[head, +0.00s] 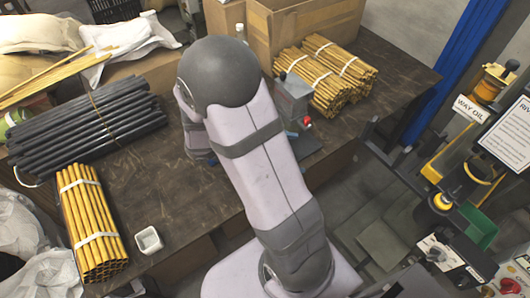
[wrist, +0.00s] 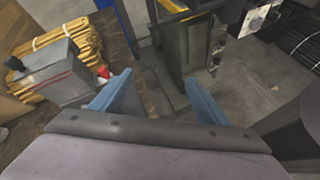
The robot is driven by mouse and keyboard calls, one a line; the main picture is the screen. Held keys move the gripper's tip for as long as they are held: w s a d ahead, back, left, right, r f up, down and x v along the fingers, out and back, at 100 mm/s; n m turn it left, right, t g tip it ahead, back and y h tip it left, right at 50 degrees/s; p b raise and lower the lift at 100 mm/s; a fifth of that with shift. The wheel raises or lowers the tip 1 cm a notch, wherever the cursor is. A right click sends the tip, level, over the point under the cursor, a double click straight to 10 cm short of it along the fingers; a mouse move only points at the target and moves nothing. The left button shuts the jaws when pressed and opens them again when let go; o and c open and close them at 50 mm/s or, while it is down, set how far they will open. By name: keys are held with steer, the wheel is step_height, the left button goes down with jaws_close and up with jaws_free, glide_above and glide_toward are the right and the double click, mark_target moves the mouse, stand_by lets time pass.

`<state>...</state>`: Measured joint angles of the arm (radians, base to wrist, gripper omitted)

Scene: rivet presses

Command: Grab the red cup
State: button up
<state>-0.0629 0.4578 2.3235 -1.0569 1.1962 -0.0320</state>
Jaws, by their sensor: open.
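A small red object (head: 307,122) shows at the right side of a grey metal box (head: 293,97) on the dark table in the head view. In the wrist view the red object (wrist: 103,72) sits at the upper left, beside the grey box (wrist: 52,75). It is too small to tell whether it is a cup. My gripper (wrist: 160,92) is open, with two blue fingers spread wide and nothing between them. The red object is outside the fingers, to the left of the left one.
Bundles of yellow rods (head: 340,70) lie behind the grey box, with a cardboard box (head: 300,22) beyond. Dark rods (head: 85,125), another yellow bundle (head: 90,222) and a small white cup (head: 148,240) are at left. Machinery (head: 465,170) stands at right, past the table edge.

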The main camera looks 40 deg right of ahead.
steer(key=w+f+n+t+h+b, duration=0.1)
steer(key=w+f+n+t+b, duration=0.2)
steer(key=w+f+b, duration=0.1)
steer(key=w+f+n+t+h+b, duration=0.2)
steer(key=w+f+n+t+b, duration=0.1)
steer(key=w, duration=0.4)
steer(key=w+d+f+n+t+h+b, duration=0.1)
steer(key=w+f+n+t+h+b, duration=0.1)
steer(key=w+f+n+t+b, duration=0.2)
steer(key=shift+w+f+n+b, duration=0.15)
steer(key=shift+w+f+b, duration=0.2)
steer(key=shift+f, duration=0.25)
steer(key=shift+w+f+n+b, duration=0.2)
steer(key=shift+w+f+b, duration=0.1)
steer(key=shift+f, duration=0.25)
steer(key=shift+w+f+n+b, duration=0.15)
steer(key=shift+w+f+b, duration=0.15)
steer(key=shift+f, duration=0.3)
steer(key=shift+w+a+f+n+t, duration=0.2)
steer(key=shift+f+n+t, duration=0.1)
steer(key=shift+f+n, duration=0.1)
steer(key=shift+d+r, duration=0.1)
steer(key=shift+d, duration=0.4)
steer(key=shift+p+x, duration=0.35)
steer(key=shift+x, duration=2.85)
steer(key=shift+w+a, duration=0.1)
steer(key=shift+c, duration=0.4)
steer(key=c, duration=1.1)
steer(key=shift+c, duration=0.2)
